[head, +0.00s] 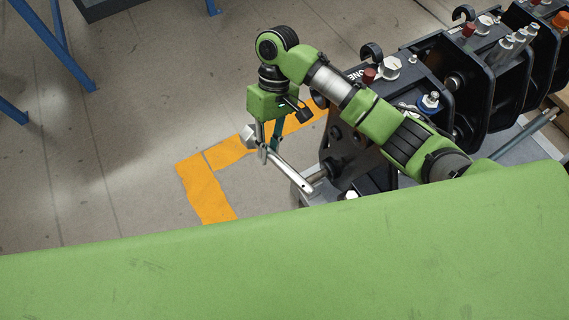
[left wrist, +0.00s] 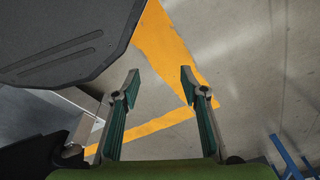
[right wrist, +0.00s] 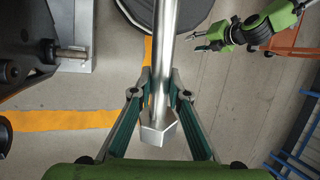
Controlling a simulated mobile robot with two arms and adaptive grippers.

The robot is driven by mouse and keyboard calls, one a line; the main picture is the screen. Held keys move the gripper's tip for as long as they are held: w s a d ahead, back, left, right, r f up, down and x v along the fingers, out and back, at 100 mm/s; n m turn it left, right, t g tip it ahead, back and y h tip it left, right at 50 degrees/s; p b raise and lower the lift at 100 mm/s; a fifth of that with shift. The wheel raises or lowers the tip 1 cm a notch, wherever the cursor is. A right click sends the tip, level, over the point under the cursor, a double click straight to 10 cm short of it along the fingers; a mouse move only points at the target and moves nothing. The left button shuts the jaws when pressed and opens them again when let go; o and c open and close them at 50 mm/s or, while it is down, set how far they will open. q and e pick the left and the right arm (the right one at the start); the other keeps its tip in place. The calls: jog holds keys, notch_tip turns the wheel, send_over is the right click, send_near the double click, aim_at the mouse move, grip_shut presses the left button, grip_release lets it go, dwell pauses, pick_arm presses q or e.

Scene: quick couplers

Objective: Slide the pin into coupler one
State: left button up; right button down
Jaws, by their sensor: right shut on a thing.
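Coupler one (head: 350,115) is the black bracket marked ONE, nearest in the row in the head view. Its dark side also shows at the left of the right wrist view (right wrist: 25,40). My right gripper (head: 267,150) is shut on the pin (head: 292,176), a silver rod. In the right wrist view the pin's hex head (right wrist: 158,129) sits between the fingers and its shaft points away. The pin's free end, with a small cross hole, is beside the coupler; in the right wrist view the pin is apart from it. My left gripper (left wrist: 156,82) is open and empty.
More black couplers (head: 495,50) with hoses and fittings stand to the right of coupler one. Orange tape (head: 205,190) marks the open grey floor. Blue posts (head: 65,45) stand at the upper left. A green surface fills the bottom of the head view.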

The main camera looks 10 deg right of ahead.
aim_at(285, 174)
pick_arm(q)
jog(key=s+a+g+p, duration=0.1)
jog(key=s+a+p, duration=0.1)
jog(key=s+p, duration=0.7)
jog(key=shift+s+a+f, duration=0.2)
jog(key=shift+s+a, duration=0.1)
jog(key=shift+s, duration=2.25)
pick_arm(e)
jog(key=s+d+f+n+t+h, duration=0.3)
jog(key=s+f+n, duration=0.1)
jog(key=n, duration=1.2)
jog(key=shift+s+f+n, duration=0.25)
jog(key=shift+f+n, duration=0.05)
jog(key=shift+f, duration=0.45)
pick_arm(q)
jog(key=shift+r+p, duration=1)
pick_arm(e)
jog(key=w+d, duration=0.2)
jog(key=d, duration=0.3)
jog(key=shift+d, duration=0.35)
jog(key=shift+w+d, duration=0.25)
jog(key=shift+d, duration=0.45)
jog(key=shift+w+d, duration=0.25)
jog(key=shift+d, duration=0.4)
jog(key=shift+w+d, duration=0.25)
jog(key=shift+d, duration=0.45)
